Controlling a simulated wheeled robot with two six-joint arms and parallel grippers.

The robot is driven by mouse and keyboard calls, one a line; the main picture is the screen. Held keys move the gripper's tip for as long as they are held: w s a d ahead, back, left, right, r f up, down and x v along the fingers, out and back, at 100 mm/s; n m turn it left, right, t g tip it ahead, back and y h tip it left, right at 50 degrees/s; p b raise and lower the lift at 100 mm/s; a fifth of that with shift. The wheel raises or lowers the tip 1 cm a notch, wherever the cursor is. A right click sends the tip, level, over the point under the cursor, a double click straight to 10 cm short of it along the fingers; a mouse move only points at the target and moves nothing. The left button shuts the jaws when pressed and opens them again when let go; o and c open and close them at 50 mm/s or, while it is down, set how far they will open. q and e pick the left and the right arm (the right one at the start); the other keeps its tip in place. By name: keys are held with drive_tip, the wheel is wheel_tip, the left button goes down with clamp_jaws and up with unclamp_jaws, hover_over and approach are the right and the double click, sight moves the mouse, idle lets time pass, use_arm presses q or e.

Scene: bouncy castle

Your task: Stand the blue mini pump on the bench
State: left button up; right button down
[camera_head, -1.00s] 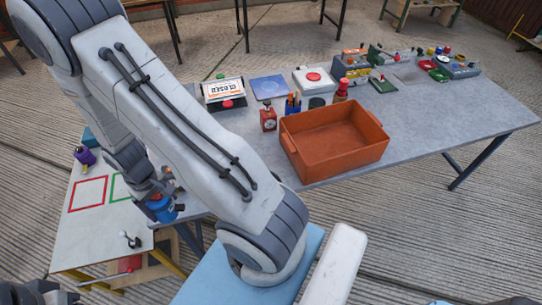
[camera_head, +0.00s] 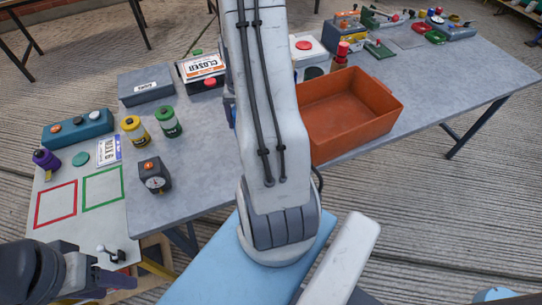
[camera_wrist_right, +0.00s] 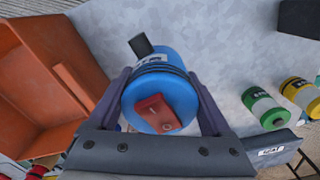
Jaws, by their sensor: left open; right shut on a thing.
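The blue mini pump (camera_wrist_right: 160,75) is between the two dark fingers of my right gripper (camera_wrist_right: 160,88), which is shut on it. Its round blue end and a red part face the right wrist camera, and a black piece sticks out at its far side. The grey bench (camera_wrist_right: 225,50) is behind it; I cannot tell whether the pump touches it. In the head view my right arm hides this gripper; only a sliver of blue shows beside the arm above the bench (camera_head: 205,190). My left gripper (camera_head: 118,271) is open and empty at the lower left.
An orange bin (camera_head: 390,125) stands right of my right arm. Bench near the gauge is bare.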

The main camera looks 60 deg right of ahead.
drive_tip(key=s+d+m+b, duration=0.1)
drive_tip(key=s+d+m, duration=0.1)
drive_tip(key=s+d, duration=0.1)
drive_tip(key=w+a+f, duration=0.3)
drive_tip(key=a, duration=0.1)
drive_tip(key=w+a+f+p, duration=0.1)
drive_tip(key=w+a+f, duration=0.3)
drive_tip(key=shift+f, duration=0.2)
wheel_tip(320, 180, down, 4)
drive_tip(key=shift+a+r+p, duration=0.1)
drive_tip(key=shift+p, duration=0.4)
use_arm(q)
drive_tip(key=shift+f, duration=0.15)
use_arm(e)
drive_tip(key=shift+f, duration=0.2)
drive_tip(key=shift+f, duration=0.15)
unclamp_jaws()
use_arm(q)
drive_tip(key=shift+f, duration=0.1)
